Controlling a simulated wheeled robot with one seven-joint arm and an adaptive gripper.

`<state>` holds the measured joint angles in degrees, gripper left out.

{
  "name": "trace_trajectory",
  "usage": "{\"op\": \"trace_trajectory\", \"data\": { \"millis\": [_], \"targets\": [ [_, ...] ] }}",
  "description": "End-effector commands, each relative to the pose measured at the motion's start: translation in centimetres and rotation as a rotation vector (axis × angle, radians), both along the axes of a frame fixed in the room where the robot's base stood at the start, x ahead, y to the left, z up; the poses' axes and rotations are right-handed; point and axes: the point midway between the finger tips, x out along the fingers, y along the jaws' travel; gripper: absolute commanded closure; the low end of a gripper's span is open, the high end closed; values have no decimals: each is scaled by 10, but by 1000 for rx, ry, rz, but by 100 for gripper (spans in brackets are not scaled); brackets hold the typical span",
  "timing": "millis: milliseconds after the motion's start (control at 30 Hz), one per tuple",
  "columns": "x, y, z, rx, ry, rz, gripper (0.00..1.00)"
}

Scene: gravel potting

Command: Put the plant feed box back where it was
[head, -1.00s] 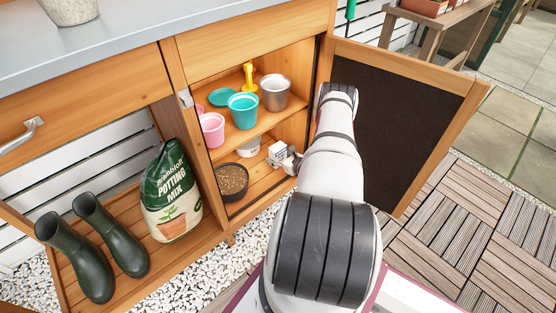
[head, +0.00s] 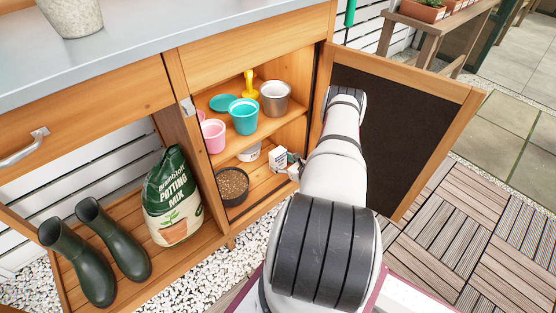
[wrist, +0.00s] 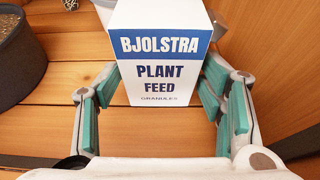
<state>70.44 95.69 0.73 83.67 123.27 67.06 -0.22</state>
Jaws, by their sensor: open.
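The plant feed box (wrist: 160,50) is white with a blue band and stands upright on the wooden cabinet's bottom shelf. In the head view the box (head: 280,157) is at the right of that shelf. My gripper (wrist: 160,98) is open, its teal-padded fingers on either side of the box's lower part, with visible gaps near the palm. Whether the fingertips touch the box I cannot tell. In the head view my gripper (head: 294,168) is mostly hidden by my arm.
A dark pot of gravel (head: 232,184) stands left of the box, and a white tub (head: 250,152) behind it. The upper shelf holds a teal pot (head: 244,117), a pink pot (head: 213,136) and a metal pot (head: 275,98). The open door (head: 400,120) stands right of my arm.

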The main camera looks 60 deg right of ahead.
Motion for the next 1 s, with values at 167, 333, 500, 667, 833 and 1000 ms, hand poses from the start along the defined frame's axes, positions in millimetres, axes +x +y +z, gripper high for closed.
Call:
{"op": "trace_trajectory", "data": {
  "millis": [167,333,500,667,833,1000],
  "targets": [
    [-26,6,13,1,1,-3,37],
    [-38,9,17,0,0,0,37],
    [-40,10,17,0,0,1,37],
    [-40,10,17,0,0,1,37],
    [-40,10,17,0,0,0,37],
    [-40,10,17,0,0,0,37]
  ]
}}
